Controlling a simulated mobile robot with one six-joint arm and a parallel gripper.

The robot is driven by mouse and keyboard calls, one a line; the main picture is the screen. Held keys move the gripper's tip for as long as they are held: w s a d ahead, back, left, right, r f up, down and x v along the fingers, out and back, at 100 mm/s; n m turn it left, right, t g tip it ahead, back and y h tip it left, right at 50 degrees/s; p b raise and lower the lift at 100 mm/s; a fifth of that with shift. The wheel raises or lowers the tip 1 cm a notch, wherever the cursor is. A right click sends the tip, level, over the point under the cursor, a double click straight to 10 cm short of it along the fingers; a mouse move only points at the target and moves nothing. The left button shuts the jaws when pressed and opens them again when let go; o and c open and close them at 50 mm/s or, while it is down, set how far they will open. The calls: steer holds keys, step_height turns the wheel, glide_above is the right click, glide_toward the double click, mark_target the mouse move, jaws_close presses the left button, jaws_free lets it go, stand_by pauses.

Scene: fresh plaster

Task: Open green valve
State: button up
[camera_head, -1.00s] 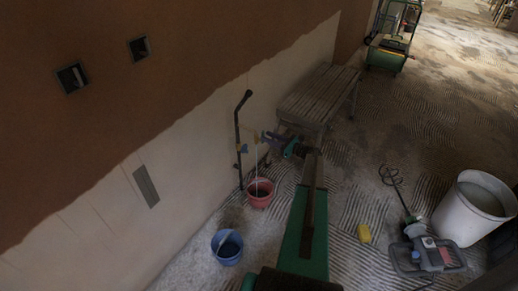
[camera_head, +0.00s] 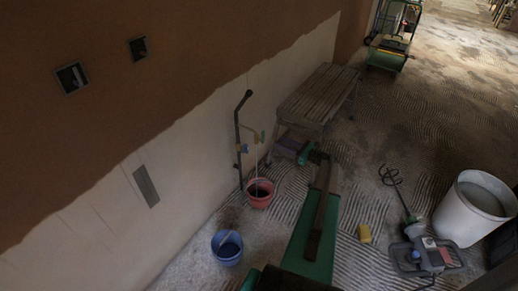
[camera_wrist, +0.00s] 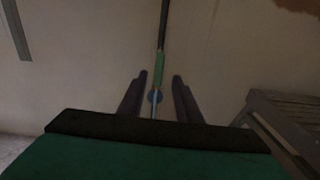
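A dark standpipe (camera_head: 237,125) rises beside the wall; it also shows in the wrist view (camera_wrist: 163,25). A small green handle (camera_head: 262,136), which looks like the green valve, sits on its right side beside a yellow part. In the wrist view the green part (camera_wrist: 159,68) lies in line with the pipe, above a round blue part (camera_wrist: 154,97). Blue and yellow parts (camera_head: 241,148) sit lower on the pipe. My gripper (camera_head: 281,148) is right of the green handle, apart from it. Its fingers (camera_wrist: 159,76) are spread and empty.
A red bucket (camera_head: 259,200) stands under the pipe, with a thin pale line reaching into it. A blue bucket (camera_head: 227,255) is nearer. A wooden bench (camera_head: 318,92) stands behind my gripper.

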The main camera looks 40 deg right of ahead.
steer(key=v, duration=0.3)
stand_by(0.6)
